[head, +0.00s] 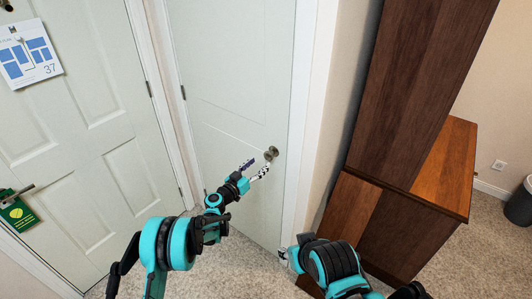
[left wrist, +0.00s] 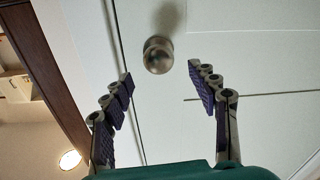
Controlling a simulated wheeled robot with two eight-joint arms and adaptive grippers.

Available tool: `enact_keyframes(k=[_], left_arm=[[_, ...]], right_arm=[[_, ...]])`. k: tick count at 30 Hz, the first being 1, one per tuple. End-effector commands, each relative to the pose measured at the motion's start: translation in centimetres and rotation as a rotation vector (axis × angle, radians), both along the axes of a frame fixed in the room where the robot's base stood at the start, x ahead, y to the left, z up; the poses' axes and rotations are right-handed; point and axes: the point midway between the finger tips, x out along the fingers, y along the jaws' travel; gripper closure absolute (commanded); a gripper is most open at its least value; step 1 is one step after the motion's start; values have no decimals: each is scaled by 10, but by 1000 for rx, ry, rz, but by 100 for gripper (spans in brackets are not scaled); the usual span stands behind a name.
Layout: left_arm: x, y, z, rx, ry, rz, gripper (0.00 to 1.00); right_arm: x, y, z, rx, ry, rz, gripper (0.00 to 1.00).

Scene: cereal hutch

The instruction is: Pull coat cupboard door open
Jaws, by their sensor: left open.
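The coat cupboard door (head: 236,75) is a pale panelled door in the middle of the head view and looks closed in its white frame. Its round metal knob (head: 271,153) sits near the door's right edge. My left gripper (head: 256,167) is open, with its fingers pointing at the knob. In the left wrist view the knob (left wrist: 158,54) shows just beyond the fingertips, roughly centred between the two fingers (left wrist: 160,80). The fingers look apart from the knob, and nothing is held.
A second white door (head: 85,130) with a lever handle (head: 17,193), a green hanger and a posted sheet (head: 28,55) stands at left. A dark wooden hutch (head: 410,85) stands at right, near my right arm. Carpet (head: 235,262) lies in front of the cupboard door.

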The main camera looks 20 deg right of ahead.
Motion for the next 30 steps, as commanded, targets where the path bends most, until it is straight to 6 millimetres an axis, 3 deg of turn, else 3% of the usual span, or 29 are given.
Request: enact_keyframes(k=[12, 24, 26, 30], left_arm=[[39, -48, -2, 0, 1, -2, 41], [46, -56, 1, 0, 1, -1, 41], [46, -56, 1, 0, 1, -1, 54], [46, -56, 1, 0, 1, -1, 91]], right_arm=[[0, 0, -19, 0, 0, 0, 60], [0, 0, -21, 0, 0, 0, 60], [0, 0, -21, 0, 0, 0, 60], [0, 0, -21, 0, 0, 0, 60]])
